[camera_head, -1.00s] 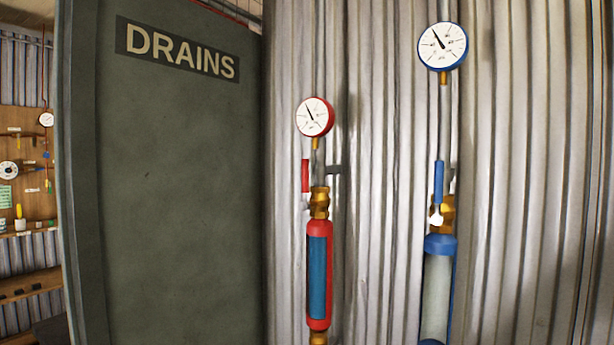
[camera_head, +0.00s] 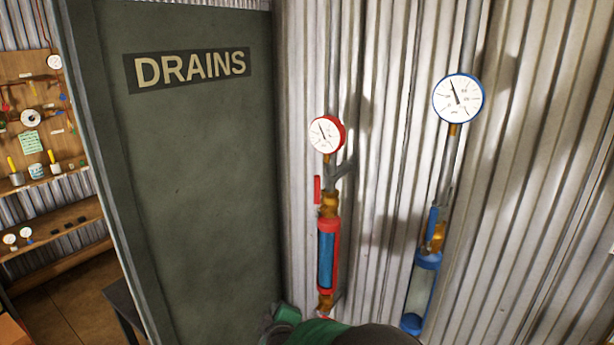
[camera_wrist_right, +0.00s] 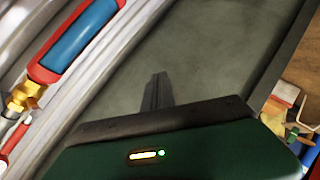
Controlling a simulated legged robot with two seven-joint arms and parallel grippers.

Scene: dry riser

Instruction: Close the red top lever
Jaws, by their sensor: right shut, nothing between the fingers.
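The red top lever (camera_head: 317,189) is a thin red handle standing upright, along the left side of the brass valve (camera_head: 328,205) above the red-and-blue cylinder (camera_head: 327,255). In the right wrist view the cylinder (camera_wrist_right: 78,40) and its brass fitting (camera_wrist_right: 25,95) lie at the upper left. A red piece beyond the fitting looks like the lever (camera_wrist_right: 13,135). My right gripper (camera_head: 280,318) is low at the bottom of the head view, below the cylinder and well apart from the lever. Its fingers (camera_wrist_right: 158,92) are together and empty before the grey door. My left gripper is out of view.
A red gauge (camera_head: 327,134) sits above the lever. A blue gauge (camera_head: 458,98) and blue cylinder (camera_head: 423,285) stand to the right against the corrugated wall (camera_head: 540,200). The grey DRAINS door (camera_head: 195,190) is on the left. Shelves with tools (camera_head: 45,150) are beyond it.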

